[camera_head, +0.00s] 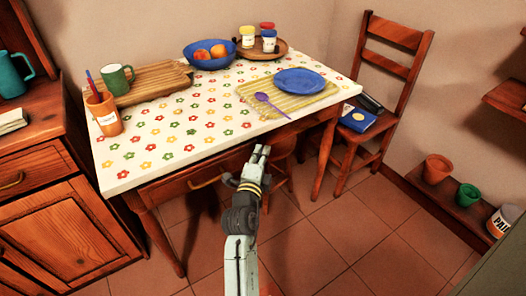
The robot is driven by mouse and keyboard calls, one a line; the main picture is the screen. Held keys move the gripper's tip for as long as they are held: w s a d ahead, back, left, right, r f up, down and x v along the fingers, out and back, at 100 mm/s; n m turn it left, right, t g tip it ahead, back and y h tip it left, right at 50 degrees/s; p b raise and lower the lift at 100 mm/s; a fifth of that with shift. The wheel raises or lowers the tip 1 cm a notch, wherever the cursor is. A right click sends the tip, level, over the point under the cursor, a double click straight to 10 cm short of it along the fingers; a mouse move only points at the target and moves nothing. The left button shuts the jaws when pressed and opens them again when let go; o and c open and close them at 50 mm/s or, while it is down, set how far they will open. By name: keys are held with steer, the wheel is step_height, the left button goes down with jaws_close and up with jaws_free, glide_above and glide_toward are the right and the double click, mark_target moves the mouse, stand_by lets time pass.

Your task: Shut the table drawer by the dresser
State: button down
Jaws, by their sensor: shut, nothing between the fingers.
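The wooden table (158,150) has a flowered top and stands right of the dresser (62,215). The table drawer (178,188) shows its wooden front below the near edge of the top, with a brass handle (206,182). How far the drawer stands out cannot be told from this view. My gripper (262,150) is shut and empty, with its fingertips up near the table's front edge, right of the handle. My gripper and arm hide the drawer's right end. Touch between gripper and drawer cannot be made out.
A stool (280,172) stands under the table, just right of my gripper. A wooden chair (348,148) stands at the table's right end. Pots and a paint can (502,218) line the right wall. The tiled floor (335,235) in front is clear.

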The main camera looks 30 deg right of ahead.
mark_target(254, 146)
stand_by(0.3)
steer(key=w+b, duration=0.4)
steer(key=shift+w+f, duration=0.1)
steer(key=shift+f, duration=0.1)
steer(key=shift+w+a+r, duration=0.15)
steer(key=shift+w+r, duration=0.1)
steer(key=shift+r, duration=0.1)
